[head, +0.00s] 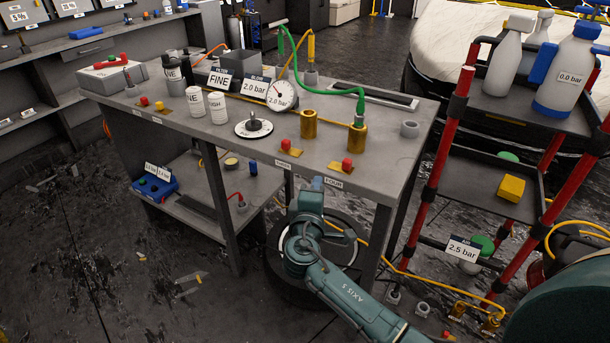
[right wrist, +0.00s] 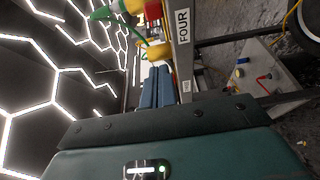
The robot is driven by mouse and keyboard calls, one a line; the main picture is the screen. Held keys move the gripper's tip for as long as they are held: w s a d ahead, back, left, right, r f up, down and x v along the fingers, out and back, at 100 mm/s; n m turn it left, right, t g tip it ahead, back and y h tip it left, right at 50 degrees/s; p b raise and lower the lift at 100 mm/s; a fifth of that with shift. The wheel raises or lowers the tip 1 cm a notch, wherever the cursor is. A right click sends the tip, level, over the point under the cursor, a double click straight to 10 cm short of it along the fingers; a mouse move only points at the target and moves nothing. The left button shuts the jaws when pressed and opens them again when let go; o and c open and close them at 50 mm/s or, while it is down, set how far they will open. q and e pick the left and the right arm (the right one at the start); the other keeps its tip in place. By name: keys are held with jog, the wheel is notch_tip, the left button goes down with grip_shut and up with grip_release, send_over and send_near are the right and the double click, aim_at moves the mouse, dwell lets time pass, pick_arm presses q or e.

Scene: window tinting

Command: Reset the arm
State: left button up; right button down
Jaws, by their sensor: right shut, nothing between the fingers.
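My right arm (head: 345,290) comes in from the lower right of the head view and bends upward in front of the workbench (head: 385,140). Its right gripper end (head: 308,200) is at the bench's front edge, near the label FOUR. The fingertips are hard to make out there. In the right wrist view the right gripper's two blue-grey fingers (right wrist: 160,86) lie together, shut and empty. The bench edge with the label FOUR (right wrist: 183,27) is just beside them. My left gripper is not in view.
On the bench stand brass cylinders (head: 309,124), a pressure gauge (head: 281,95), white canisters (head: 217,107) and red buttons (head: 347,165). A red-framed cart (head: 452,125) with spray bottles (head: 568,70) is at the right. A yellow hose (head: 420,277) runs low beside my arm.

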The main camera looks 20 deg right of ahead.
jog(key=s+a+f+m+g+y+p, duration=0.1)
jog(key=s+a+f+g+y+p, duration=0.2)
jog(key=s+f, duration=0.5)
pick_arm(q)
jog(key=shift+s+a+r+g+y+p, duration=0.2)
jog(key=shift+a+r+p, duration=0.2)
jog(key=shift+p, duration=0.15)
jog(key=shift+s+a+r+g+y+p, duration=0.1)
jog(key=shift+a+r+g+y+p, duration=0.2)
jog(key=shift+p, duration=0.25)
pick_arm(e)
jog(key=s+a+f+m+g+y, duration=0.1)
jog(key=s+a+m+y, duration=0.2)
jog(key=s, duration=0.6)
jog(key=s+a+f+m+y, duration=0.2)
jog(key=s+y, duration=0.4)
jog(key=s, duration=0.4)
jog(key=a+m, duration=0.1)
jog(key=m, duration=0.1)
jog(key=shift+a+m+g+y, duration=0.3)
jog(key=shift+a+m+g, duration=0.1)
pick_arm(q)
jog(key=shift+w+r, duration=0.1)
